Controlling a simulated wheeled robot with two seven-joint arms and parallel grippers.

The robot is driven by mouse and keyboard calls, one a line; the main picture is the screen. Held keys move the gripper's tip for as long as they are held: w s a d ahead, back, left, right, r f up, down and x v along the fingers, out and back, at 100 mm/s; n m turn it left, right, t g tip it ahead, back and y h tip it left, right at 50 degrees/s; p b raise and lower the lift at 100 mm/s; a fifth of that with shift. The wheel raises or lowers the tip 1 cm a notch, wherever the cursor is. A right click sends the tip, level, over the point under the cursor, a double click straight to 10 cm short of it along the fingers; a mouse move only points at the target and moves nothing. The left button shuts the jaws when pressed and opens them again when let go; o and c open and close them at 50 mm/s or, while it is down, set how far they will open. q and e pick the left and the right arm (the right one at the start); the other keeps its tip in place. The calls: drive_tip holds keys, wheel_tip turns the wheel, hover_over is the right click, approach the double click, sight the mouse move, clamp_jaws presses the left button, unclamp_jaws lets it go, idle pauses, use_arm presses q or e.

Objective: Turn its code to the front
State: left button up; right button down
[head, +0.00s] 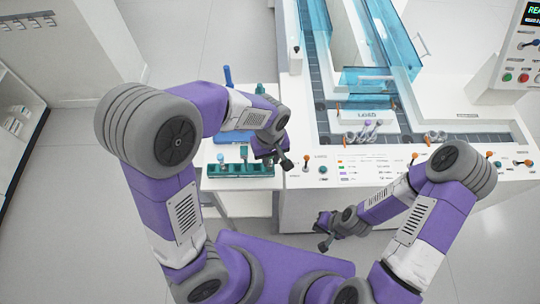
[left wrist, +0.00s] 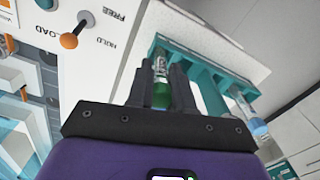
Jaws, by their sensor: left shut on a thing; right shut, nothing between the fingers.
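My left gripper (left wrist: 162,75) is shut on a tube with a green cap (left wrist: 160,96). The tube's clear body (left wrist: 160,66) shows between the fingers with a small patterned patch; I cannot read it as a code. The tube is at the teal rack (left wrist: 205,72); I cannot tell whether it is still seated there. In the head view the left gripper (head: 283,160) is at the right end of the rack (head: 235,171), and hides the tube. A second tube with a blue cap (left wrist: 260,130) is at the rack's other end. My right gripper (head: 323,231) is shut and empty, low before the console.
The white console (head: 400,172) with levers and buttons stands right of the rack's white side table (head: 215,184). A LOAD block (head: 366,115) and blue clear channel walls (head: 395,35) are behind. A blue upright piece (head: 227,77) stands behind the left arm.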

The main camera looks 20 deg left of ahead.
use_arm(q)
drive_tip(key=shift+f, duration=0.15)
drive_tip(key=o, duration=0.9)
wheel_tip(320, 180, up, 8)
drive_tip(key=p, duration=0.2)
drive_tip(key=shift+f+p, duration=0.15)
drive_tip(key=shift+p, duration=0.25)
idle(0.6)
